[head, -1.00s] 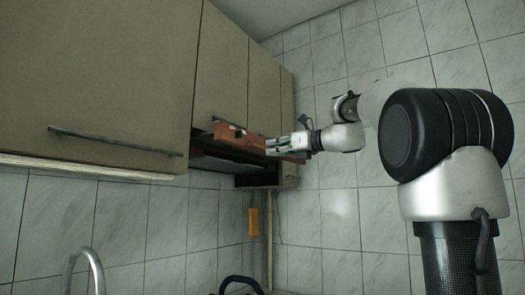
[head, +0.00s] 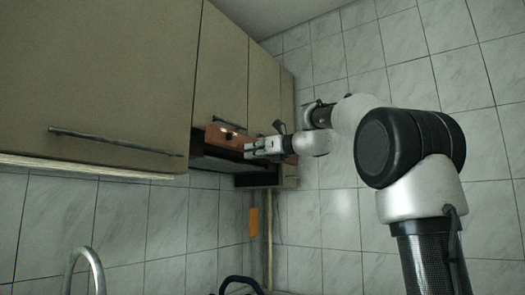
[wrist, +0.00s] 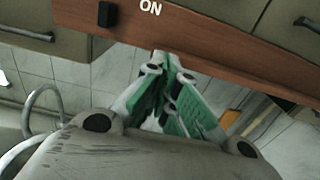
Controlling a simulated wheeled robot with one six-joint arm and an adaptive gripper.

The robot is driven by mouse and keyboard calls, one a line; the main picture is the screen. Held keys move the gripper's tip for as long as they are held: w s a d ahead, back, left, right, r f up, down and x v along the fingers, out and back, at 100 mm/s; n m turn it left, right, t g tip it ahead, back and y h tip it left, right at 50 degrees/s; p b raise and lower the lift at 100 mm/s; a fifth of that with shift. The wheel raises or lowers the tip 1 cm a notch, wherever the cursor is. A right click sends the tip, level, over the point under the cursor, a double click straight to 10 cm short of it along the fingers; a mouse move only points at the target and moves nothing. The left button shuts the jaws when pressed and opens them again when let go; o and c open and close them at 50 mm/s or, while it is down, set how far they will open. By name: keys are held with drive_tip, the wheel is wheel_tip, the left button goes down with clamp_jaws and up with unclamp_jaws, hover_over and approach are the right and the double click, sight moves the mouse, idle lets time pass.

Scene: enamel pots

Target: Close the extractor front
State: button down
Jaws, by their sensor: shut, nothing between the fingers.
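The extractor front (head: 226,137) is a reddish-brown strip below the cabinet doors in the head view. It stands out a little from the doors, with the dark hood underside below it. In the wrist view the front (wrist: 215,38) crosses the top as a brown board with a white "ON" and a black switch. My gripper (head: 247,151) is shut and empty, at the right part of the front. In the wrist view its green-padded fingertips (wrist: 164,62) meet at the board's lower edge; I cannot tell whether they touch it.
Beige wall cabinets (head: 100,70) with bar handles run along the left and above the front. A dark open niche (head: 256,179) lies below right of the hood. A tap (head: 85,262) shows at lower left. Tiled walls stand behind; the space below the cabinets is mostly clear.

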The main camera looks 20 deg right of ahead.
drive_tip(key=x, duration=0.9)
drive_tip(key=shift+w, duration=0.25)
drive_tip(key=shift+s+a, duration=0.1)
drive_tip(key=v, duration=1.4)
